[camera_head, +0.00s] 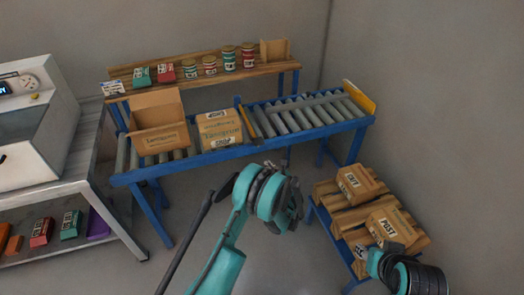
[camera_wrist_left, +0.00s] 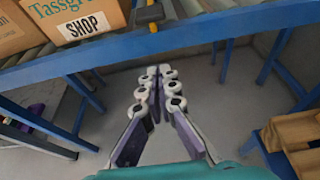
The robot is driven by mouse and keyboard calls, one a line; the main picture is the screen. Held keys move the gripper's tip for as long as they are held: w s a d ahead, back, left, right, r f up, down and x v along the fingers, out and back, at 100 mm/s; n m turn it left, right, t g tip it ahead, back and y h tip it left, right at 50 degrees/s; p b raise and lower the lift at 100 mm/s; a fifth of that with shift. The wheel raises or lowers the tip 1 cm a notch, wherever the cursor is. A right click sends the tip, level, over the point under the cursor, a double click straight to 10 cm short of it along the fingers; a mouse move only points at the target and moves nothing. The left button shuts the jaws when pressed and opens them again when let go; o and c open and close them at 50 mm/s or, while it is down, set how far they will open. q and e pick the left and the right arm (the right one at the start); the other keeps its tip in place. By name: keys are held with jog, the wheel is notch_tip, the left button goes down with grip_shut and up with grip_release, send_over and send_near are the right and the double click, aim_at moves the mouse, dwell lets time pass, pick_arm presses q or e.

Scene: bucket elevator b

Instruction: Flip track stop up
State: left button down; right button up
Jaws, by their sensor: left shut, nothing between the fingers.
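The roller conveyor (camera_head: 225,150) has blue rails and grey rollers. The track stop (camera_head: 248,120), a dark and yellow bar with a blue end, lies across the track just right of a cardboard box (camera_head: 220,127). In the left wrist view, a black and yellow part of the stop (camera_wrist_left: 150,14) shows at the top edge, above the blue rail. My left gripper (camera_wrist_left: 159,72) is shut and empty, below and in front of the rail, apart from the stop. In the head view, my left wrist hides its fingertips.
An open box (camera_head: 158,123) stands left of the closed box. A wooden shelf (camera_head: 195,75) with tins runs behind. A pallet with boxes (camera_head: 385,222) stands at right, beside part of my right arm. A machine bench (camera_head: 90,165) is at left.

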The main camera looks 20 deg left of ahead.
pick_arm(q)
jog(key=b+x, duration=0.4)
jog(key=x, duration=0.6)
notch_tip(320, 180, up, 4)
jog(key=shift+f, duration=0.1)
jog(key=shift+r, duration=0.2)
